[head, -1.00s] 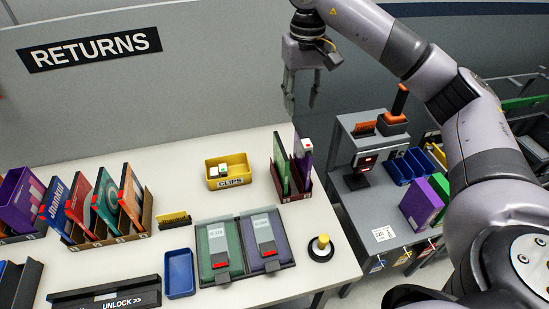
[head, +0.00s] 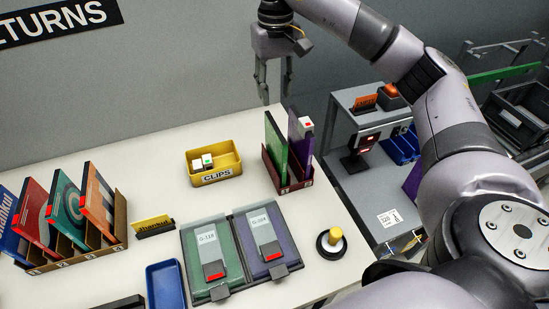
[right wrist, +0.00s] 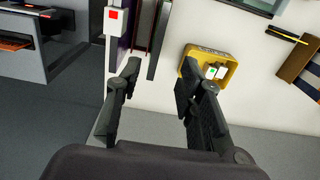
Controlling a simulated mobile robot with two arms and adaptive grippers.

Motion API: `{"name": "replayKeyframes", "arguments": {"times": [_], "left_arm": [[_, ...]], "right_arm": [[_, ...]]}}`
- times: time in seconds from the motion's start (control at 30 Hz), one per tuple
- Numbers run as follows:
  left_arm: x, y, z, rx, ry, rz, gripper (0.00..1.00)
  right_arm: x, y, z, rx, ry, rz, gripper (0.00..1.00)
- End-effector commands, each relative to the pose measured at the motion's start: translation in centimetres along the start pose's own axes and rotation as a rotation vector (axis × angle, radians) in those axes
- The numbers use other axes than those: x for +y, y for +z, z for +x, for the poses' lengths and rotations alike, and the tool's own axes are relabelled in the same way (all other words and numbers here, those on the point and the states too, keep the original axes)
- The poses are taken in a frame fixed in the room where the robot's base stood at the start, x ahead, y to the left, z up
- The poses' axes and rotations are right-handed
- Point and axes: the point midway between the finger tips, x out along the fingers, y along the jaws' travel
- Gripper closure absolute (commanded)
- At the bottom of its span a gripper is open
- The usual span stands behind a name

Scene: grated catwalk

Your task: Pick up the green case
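A thin green case (head: 276,147) stands upright in a dark red holder (head: 291,187) on the white table, with a purple case (head: 301,140) close on its right. The purple case has a white clip with a red square at its top. My right gripper (head: 275,94) is open and empty, pointing down, and appears above and behind the holder. In the right wrist view, the open fingers (right wrist: 160,75) have the upright cases at upper left, mostly edge-on. Another green item, a flat panel labelled G-118 (head: 222,252), lies in a dark double tray. My left gripper is not in view.
A yellow CLIPS bin (head: 216,178) stands left of the holder. A rack of several upright cases (head: 78,255) is further left. A blue tray (head: 165,287) and a yellow-topped knob (head: 333,238) are nearer. A grey side unit (head: 361,205) stands to the right.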

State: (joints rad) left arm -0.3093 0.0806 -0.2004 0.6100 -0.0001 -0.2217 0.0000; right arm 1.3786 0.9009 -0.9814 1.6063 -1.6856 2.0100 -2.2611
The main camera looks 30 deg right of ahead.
Motion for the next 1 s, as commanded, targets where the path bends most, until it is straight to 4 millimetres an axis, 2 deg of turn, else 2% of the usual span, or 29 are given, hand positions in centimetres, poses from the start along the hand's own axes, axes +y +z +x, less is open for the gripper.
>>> {"name": "replayKeyframes", "arguments": {"times": [0.17, 0.27, 0.5, 0.6, 0.8, 1.0], "left_arm": [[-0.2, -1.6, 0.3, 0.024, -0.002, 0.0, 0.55], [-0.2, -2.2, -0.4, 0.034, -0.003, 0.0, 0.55], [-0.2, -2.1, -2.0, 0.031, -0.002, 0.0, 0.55], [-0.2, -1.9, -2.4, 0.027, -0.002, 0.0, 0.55], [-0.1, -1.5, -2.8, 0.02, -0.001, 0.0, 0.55], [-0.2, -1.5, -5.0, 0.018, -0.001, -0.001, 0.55]], "right_arm": [[-0.1, 0.1, 2.5, -0.005, 0.0, -0.003, 0.65], [0.0, 0.1, 4.3, -0.007, 0.002, -0.001, 0.65], [0.1, 0.1, 9.2, -0.005, 0.002, 0.0, 0.65], [0.0, 0.1, 10.8, -0.004, 0.0, 0.0, 0.65], [0.0, 0.0, 12.2, -0.002, 0.0, 0.0, 0.65], [0.2, -0.1, 14.6, -0.007, 0.001, 0.001, 0.65]]}}
